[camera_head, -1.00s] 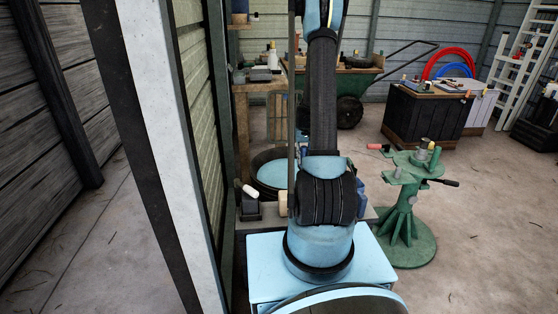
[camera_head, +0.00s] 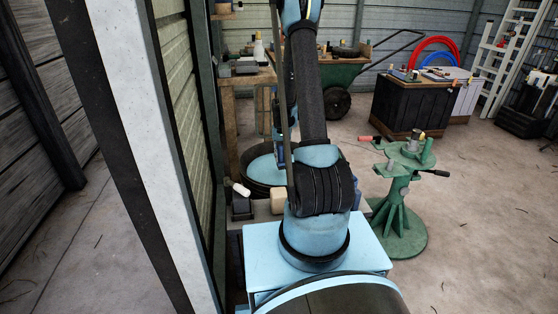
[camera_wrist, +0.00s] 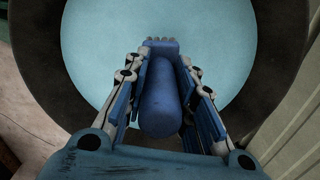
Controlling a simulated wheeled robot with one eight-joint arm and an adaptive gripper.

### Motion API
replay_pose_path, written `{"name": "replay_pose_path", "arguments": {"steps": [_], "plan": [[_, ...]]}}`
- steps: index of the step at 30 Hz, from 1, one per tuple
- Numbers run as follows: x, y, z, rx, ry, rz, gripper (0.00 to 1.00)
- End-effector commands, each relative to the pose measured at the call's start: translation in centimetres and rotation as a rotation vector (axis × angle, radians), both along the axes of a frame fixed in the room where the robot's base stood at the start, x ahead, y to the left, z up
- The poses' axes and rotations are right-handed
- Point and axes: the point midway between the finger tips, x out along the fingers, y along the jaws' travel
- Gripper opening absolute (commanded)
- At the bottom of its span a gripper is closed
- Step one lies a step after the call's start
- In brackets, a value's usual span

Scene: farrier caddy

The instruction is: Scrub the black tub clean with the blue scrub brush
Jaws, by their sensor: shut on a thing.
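The black tub (camera_wrist: 42,62) fills most of the wrist view, its dark wide rim around a smooth pale blue surface. In the head view the tub (camera_head: 256,186) stands on the floor behind my arm, which hides part of it. My gripper (camera_wrist: 163,66) is shut on the blue scrub brush (camera_wrist: 160,112). The rounded brush handle lies between the fingers, and small grey tufts show at its far end. The brush is over the inside of the tub; I cannot tell whether it touches the surface. I cannot make out the brush in the head view.
A white upright post (camera_head: 135,120) and wall stand close on the left. A green stand (camera_head: 398,215) with tools is right of my arm. A wooden bench (camera_head: 245,82), a green wheelbarrow (camera_head: 350,72) and a black cabinet (camera_head: 402,108) are farther back. Floor at right is open.

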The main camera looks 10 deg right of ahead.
Motion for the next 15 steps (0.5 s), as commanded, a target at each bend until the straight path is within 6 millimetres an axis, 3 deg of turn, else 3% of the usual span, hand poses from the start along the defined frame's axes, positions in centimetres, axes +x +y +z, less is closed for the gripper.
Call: {"name": "replay_pose_path", "arguments": {"steps": [5, 15], "plan": [[-0.8, 2.3, -1.2, 0.000, 0.000, -0.057, 0.00], [-0.9, 2.5, -1.3, 0.000, 0.000, -0.066, 0.00]]}}
